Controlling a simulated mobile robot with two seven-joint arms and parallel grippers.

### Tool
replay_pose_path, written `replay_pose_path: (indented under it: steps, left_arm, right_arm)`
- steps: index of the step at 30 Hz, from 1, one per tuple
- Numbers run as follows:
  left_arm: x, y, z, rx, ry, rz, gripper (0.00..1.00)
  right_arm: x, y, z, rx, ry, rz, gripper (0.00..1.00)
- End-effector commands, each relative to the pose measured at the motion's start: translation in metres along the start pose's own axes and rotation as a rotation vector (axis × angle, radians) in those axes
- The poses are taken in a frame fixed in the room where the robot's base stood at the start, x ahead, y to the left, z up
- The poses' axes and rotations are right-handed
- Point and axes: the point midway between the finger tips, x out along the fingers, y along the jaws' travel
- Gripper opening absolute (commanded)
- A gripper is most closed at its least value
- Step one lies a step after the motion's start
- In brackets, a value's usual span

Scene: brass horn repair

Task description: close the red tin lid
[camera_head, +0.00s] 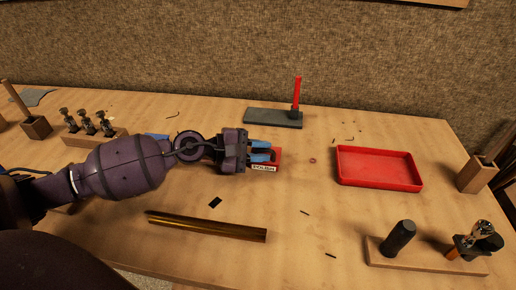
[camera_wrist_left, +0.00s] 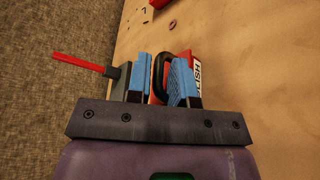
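The red tin (camera_head: 265,168), with a white label reading POLISH, sits on the bench near the middle. My left gripper (camera_head: 262,151) reaches over it from the left and hides much of it. In the left wrist view the tin (camera_wrist_left: 188,58) lies beyond the blue fingertips, its label at the right. A black loop (camera_wrist_left: 158,75) and a strip of red show between the fingers. The fingers (camera_wrist_left: 161,80) stand apart; whether they touch the loop is unclear. How far the lid is open is hidden. My right gripper is out of view.
A red tray (camera_head: 378,168) lies to the right. A grey slab (camera_head: 272,118) with an upright red-handled tool (camera_head: 297,95) stands behind. A brass tube (camera_head: 207,227) lies in front. A wooden board (camera_head: 425,255) with dark tools is at front right.

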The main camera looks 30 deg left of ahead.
Motion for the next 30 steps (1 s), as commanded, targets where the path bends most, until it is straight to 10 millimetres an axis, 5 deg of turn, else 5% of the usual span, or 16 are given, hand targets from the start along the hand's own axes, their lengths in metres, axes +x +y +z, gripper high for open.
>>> replay_pose_path:
  steps: [30]
  left_arm:
    - [-0.106, 0.0, 0.0, 0.0, 0.001, 0.0, 0.21]
  right_arm:
    - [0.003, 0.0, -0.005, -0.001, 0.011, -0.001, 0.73]
